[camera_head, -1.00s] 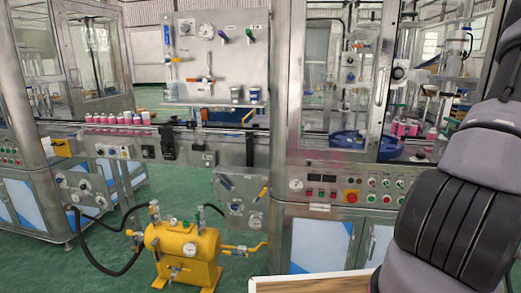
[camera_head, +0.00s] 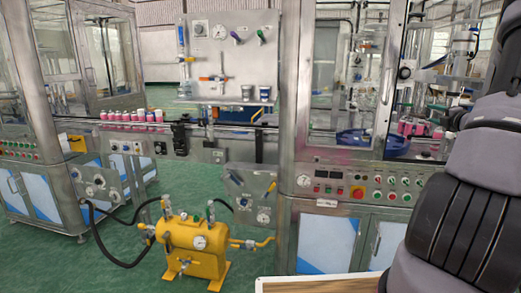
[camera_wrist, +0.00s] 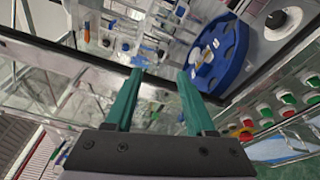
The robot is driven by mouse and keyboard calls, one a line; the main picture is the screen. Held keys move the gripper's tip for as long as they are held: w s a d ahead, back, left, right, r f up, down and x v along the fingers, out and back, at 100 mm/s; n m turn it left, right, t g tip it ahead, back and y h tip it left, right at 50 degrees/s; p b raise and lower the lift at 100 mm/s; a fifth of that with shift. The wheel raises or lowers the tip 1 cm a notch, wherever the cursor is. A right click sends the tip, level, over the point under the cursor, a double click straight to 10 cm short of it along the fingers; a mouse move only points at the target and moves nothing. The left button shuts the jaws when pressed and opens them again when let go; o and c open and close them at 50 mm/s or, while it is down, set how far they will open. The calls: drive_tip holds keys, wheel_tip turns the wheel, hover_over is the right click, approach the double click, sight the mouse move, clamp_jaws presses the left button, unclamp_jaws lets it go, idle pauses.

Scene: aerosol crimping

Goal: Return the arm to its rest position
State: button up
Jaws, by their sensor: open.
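My gripper (camera_wrist: 157,100) shows in the wrist view with two green fingers set apart and nothing between them. It is open and empty. Beyond the fingers, the wrist view shows the machine's dark frame edge and a blue round turntable (camera_wrist: 218,55) at the upper right. In the head view my arm stands at the right edge, its dark ribbed joint in front of the machine cabinet. My gripper is outside the head view.
The machine cabinet with a button panel (camera_head: 370,188) stands in front of me. Pink cans (camera_head: 132,116) line the conveyor at left. A yellow tank (camera_head: 190,246) with a black hose stands on the green floor.

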drive_tip(key=a+r+n+g+y, duration=0.1)
drive_tip(key=a+r+n+y, duration=0.1)
drive_tip(key=a+r+n, duration=0.3)
drive_tip(key=a+n+y, duration=0.2)
drive_tip(key=a, duration=0.5)
drive_tip(key=s+a+r+n+g+y, duration=0.25)
drive_tip(key=s+a+n+g, duration=0.2)
drive_tip(key=a+n, duration=0.6)
drive_tip(key=s+a+r+n+g+y, duration=0.1)
drive_tip(key=s+a+r+n+g, duration=0.4)
drive_tip(key=a, duration=0.9)
drive_tip(key=s+a+n+h, duration=0.2)
drive_tip(key=s+a+n, duration=0.1)
drive_tip(key=s+n, duration=0.9)
drive_tip(key=s+a+f+n+h, duration=0.1)
drive_tip(key=s+a+n+h, duration=0.2)
drive_tip(key=s+n, duration=0.9)
drive_tip(key=shift+s+a+f, duration=0.25)
drive_tip(key=shift+s, duration=0.3)
drive_tip(key=shift+h, duration=0.25)
